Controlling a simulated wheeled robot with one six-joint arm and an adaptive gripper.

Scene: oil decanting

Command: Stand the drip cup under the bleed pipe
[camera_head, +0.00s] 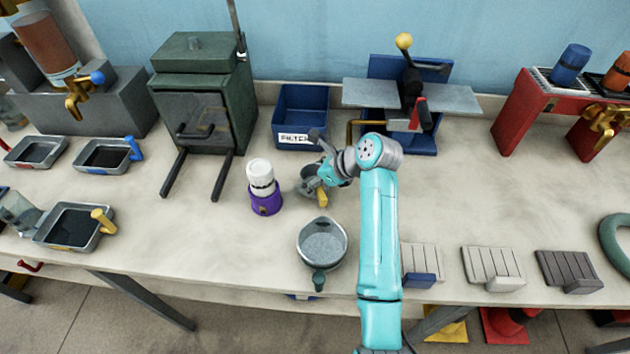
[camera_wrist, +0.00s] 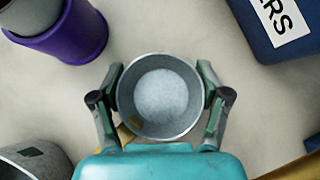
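The drip cup (camera_wrist: 160,132) is a small round grey metal cup, upright and seen from above in the wrist view, with a yellow handle partly hidden by my gripper. In the head view the yellow handle (camera_head: 322,198) shows below my gripper. My gripper (camera_wrist: 160,88) has one finger against each side of the cup, with no clear gap, so it looks shut on it. I cannot tell whether the cup's base touches the bench. A bent brass pipe (camera_head: 351,129), which looks like the bleed pipe, sticks out left from the blue stand (camera_head: 384,70) behind my gripper.
A white-topped bottle in a purple base (camera_head: 264,200) stands left of the cup. A grey pan (camera_head: 322,241) sits in front. A blue bin marked FILTERS (camera_head: 301,103) is behind, left of the brass pipe.

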